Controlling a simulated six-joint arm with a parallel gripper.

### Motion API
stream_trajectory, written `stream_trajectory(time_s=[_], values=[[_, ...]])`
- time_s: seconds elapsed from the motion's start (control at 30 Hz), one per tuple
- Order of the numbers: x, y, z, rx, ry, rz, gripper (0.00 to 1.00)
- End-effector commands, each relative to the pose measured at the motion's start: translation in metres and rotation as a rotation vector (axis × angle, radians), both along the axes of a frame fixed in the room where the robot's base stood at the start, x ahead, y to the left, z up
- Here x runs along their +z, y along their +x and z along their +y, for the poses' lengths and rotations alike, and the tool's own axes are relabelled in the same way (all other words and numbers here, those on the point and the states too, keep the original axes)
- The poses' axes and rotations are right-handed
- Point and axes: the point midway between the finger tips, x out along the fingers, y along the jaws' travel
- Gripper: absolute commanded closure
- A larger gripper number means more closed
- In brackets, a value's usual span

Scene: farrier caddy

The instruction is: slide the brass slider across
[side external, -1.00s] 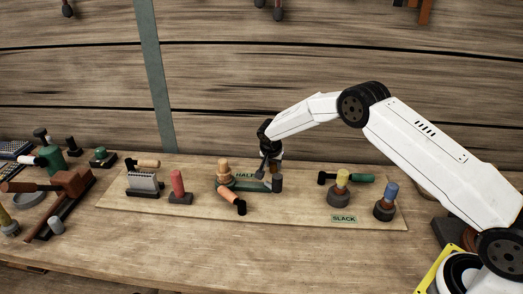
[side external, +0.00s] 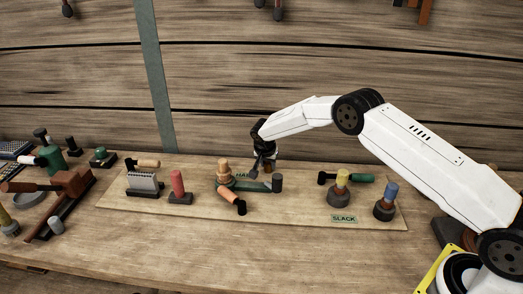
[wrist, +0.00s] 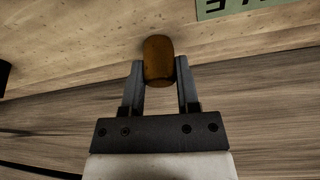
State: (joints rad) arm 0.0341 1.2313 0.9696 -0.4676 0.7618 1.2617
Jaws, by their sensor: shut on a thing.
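The brass slider shows in the wrist view as a brownish upright-looking knob (wrist: 158,58) between the two fingertips. My gripper (wrist: 159,72) is shut on it, with one finger against each side. In the side view my gripper (side external: 263,172) is low over the board, behind the green bar with the dark end post. The slider is mostly hidden there by the fingers, and its track cannot be made out. A green HALF label (side external: 243,175) is partly covered by my gripper. A SLACK label (side external: 344,218) lies at the board's front right.
An orange-topped post (side external: 223,168) stands just left of my gripper, and a dark grey post (side external: 277,183) stands close on its right. Yellow (side external: 342,177) and blue (side external: 391,191) capped knobs stand further right. A red post (side external: 177,182) stands left.

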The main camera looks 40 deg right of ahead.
Motion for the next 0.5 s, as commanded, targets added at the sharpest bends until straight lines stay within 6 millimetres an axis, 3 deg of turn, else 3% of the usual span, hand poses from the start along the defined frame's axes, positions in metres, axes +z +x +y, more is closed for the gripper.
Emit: stream_trajectory(time_s=[0.43, 0.47, 0.5], values=[[0.0012, 0.0083, 0.0083, 0.006, 0.003, -0.009, 1.00], [0.0013, 0.0084, 0.0085, 0.006, 0.003, -0.009, 0.57], [0.0013, 0.0086, 0.0087, 0.006, 0.002, -0.011, 0.44]])
